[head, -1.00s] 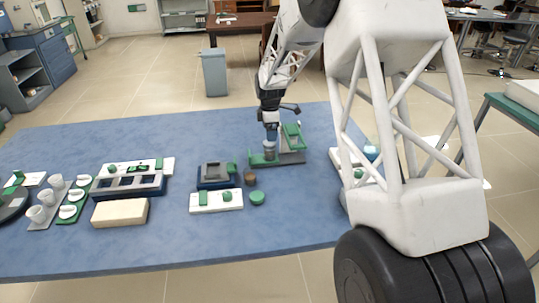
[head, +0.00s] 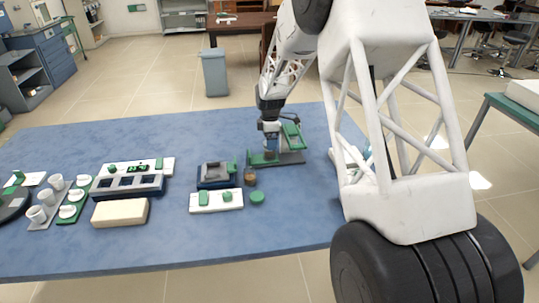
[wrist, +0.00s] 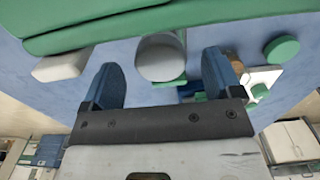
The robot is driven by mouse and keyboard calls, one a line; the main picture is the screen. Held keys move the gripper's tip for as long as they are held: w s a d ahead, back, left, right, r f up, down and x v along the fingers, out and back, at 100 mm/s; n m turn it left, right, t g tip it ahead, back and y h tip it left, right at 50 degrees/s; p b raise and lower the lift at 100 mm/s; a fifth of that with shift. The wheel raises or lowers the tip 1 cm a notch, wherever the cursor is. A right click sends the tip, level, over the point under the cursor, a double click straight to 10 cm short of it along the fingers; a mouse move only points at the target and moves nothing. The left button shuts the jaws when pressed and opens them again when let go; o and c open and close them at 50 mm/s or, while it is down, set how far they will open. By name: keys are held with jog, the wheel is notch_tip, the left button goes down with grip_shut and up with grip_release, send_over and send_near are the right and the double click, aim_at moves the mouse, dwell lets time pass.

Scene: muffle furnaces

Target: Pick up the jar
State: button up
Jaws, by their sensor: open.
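A pale grey round container, which looks like the jar (wrist: 160,58), shows between my fingers in the wrist view. In the head view my gripper (head: 270,150) is low over the green-and-grey fixture (head: 293,158) and mostly hides the container. My gripper (wrist: 160,82) is open, with one blue finger on each side of the container and a visible gap to each. I cannot tell how far down the fingers reach along it.
A small brown pot (head: 250,177) and a green disc (head: 257,197) are near the fixture. A dark blue block (head: 216,176) and a white strip (head: 216,201) stand to the left. Cups (head: 37,214) are far left. The front of the blue table (head: 200,245) is clear.

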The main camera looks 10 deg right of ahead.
jog(key=shift+f, duration=1.95)
jog(key=c, duration=1.1)
